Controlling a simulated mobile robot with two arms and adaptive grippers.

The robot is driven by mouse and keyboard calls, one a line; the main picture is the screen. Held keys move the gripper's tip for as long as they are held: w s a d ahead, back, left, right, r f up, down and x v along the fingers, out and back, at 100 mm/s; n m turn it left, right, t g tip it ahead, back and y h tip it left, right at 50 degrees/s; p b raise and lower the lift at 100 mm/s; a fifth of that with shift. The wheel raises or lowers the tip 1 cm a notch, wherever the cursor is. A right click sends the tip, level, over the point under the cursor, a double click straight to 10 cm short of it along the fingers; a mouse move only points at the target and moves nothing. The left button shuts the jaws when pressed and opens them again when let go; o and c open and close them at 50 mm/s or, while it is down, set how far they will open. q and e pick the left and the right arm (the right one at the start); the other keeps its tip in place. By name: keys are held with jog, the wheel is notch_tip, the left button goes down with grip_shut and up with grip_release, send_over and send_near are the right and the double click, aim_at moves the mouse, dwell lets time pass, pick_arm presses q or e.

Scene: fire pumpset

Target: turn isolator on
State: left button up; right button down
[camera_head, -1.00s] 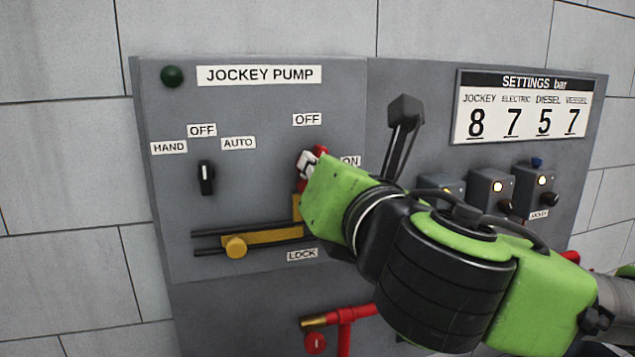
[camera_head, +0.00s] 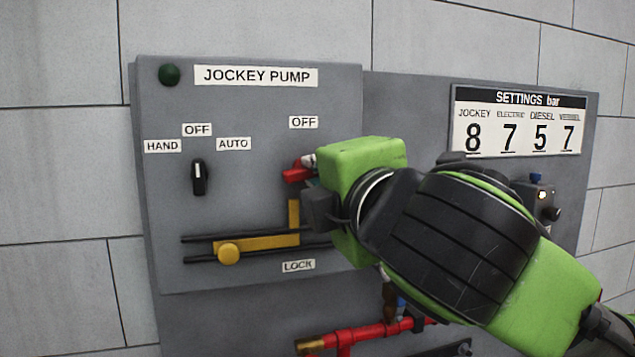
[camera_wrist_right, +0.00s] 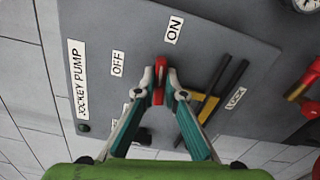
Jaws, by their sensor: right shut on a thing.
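The isolator's red handle (camera_head: 296,174) is on the grey jockey pump panel (camera_head: 235,105), below the OFF label (camera_head: 303,122). In the head view it lies roughly level, and its right part is hidden behind my right gripper. My right gripper (camera_head: 308,164) is shut on the handle. In the right wrist view the fingertips (camera_wrist_right: 160,78) pinch the red handle (camera_wrist_right: 158,97) from both sides, and the handle lines up roughly with the ON label (camera_wrist_right: 174,28). In the head view my wrist hides the ON label. My left gripper is not in view.
A yellow sliding lock bar (camera_head: 255,243) with a round knob lies below the handle, above the LOCK label (camera_head: 298,266). A black selector knob (camera_head: 199,177) is at the left. Red pipework (camera_head: 365,333) runs below. The settings sign (camera_head: 518,120) is at the right.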

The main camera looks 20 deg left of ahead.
jog(key=shift+m+b, duration=0.4)
jog(key=shift+m, duration=0.8)
jog(key=c, duration=2.1)
grip_release()
jog(key=shift+w, duration=0.15)
jog(key=v, duration=1.2)
jog(key=shift+f, duration=0.1)
